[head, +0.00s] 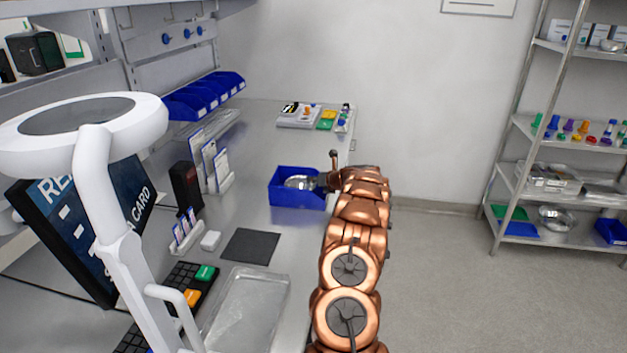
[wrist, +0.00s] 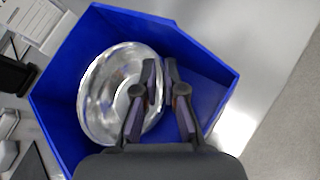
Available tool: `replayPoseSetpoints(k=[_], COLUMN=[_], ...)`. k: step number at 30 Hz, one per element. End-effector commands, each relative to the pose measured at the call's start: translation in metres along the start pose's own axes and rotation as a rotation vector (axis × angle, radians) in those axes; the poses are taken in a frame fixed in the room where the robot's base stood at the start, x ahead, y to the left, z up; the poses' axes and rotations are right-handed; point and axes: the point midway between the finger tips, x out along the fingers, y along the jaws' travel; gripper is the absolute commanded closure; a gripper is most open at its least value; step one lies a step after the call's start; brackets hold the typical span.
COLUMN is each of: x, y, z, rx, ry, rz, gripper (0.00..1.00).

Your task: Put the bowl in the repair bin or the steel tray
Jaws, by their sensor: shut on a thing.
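A shiny metal bowl (head: 299,182) is inside the blue bin (head: 298,201) on the bench. In the wrist view the bowl (wrist: 108,92) lies towards the bin's left side, within the walls of the bin (wrist: 52,106). My gripper (wrist: 160,68) reaches into the bin and is shut on the bowl's right rim. In the head view my gripper (head: 322,181) is at the bin's right side. I cannot tell whether the bowl touches the bin floor. A flat steel tray (head: 245,312) lies empty at the front of the bench.
A dark mat (head: 250,246) lies between the bin and the steel tray. A keyboard (head: 178,290), a black box (head: 186,186) and card holders (head: 217,168) stand to the left. A shelf rack (head: 560,186) is at the right. Small parts trays (head: 300,115) sit at the bench's far end.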

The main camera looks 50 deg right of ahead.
Motion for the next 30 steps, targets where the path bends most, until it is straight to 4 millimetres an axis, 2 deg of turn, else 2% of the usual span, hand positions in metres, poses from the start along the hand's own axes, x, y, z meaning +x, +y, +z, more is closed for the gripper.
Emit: replayPoseSetpoints(k=[11, 12, 18, 30], x=[0.0017, 0.0013, 0.0013, -0.0006], y=[-0.0011, -0.0013, -0.0011, 0.0004], z=[-0.0024, -0.0023, -0.002, 0.0007], rx=[-0.001, -0.001, -0.001, -0.002], ry=[-0.001, -0.001, -0.001, -0.001], rz=[0.0, -0.001, 0.0, 0.0], gripper=[1.0, 0.88, 0.67, 0.66])
